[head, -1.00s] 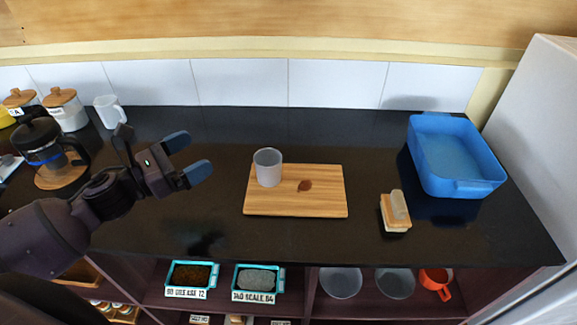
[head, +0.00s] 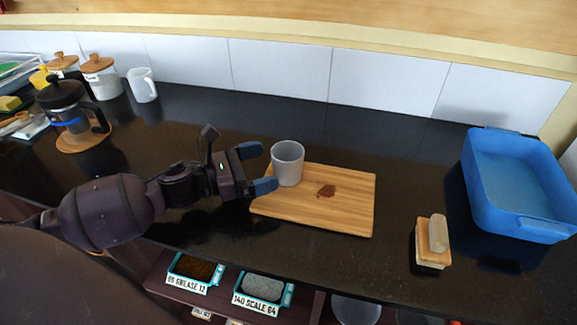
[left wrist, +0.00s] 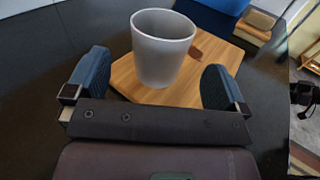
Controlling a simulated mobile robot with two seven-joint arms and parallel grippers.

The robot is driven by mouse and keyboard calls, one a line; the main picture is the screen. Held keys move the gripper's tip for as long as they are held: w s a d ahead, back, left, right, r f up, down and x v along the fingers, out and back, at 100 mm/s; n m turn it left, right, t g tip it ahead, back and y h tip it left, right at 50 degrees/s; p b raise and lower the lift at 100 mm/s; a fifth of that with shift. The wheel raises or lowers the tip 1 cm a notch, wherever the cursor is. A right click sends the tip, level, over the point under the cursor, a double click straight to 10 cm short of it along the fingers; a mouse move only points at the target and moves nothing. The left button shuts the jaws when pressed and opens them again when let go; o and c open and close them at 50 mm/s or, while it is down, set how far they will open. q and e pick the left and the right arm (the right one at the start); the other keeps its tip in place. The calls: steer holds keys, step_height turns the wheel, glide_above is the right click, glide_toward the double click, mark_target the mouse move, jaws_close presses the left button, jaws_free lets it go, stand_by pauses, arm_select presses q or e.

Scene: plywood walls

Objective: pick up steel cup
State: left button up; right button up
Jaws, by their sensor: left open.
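The steel cup (head: 288,163) is a plain grey cup standing upright on the left part of a wooden board (head: 340,213). My left gripper (head: 262,168) is open and empty, just left of the cup, with its blue fingertips pointing at it. In the left wrist view the cup (left wrist: 162,50) stands ahead, between and beyond the two fingers (left wrist: 153,88). I see no contact between fingers and cup. My right gripper is not in view.
A brown stain or leaf (head: 326,191) lies on the board. A brush-like block (head: 433,242) and a blue basin (head: 518,185) are to the right. A French press (head: 72,108), jars (head: 101,78) and a white mug (head: 142,85) stand at the left. The black counter behind the board is clear.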

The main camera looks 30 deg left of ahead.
mark_target(288, 159)
arm_select(q)
steer(key=shift+x, duration=3.1)
steer(key=shift+c, duration=0.3)
steer(key=c, duration=1)
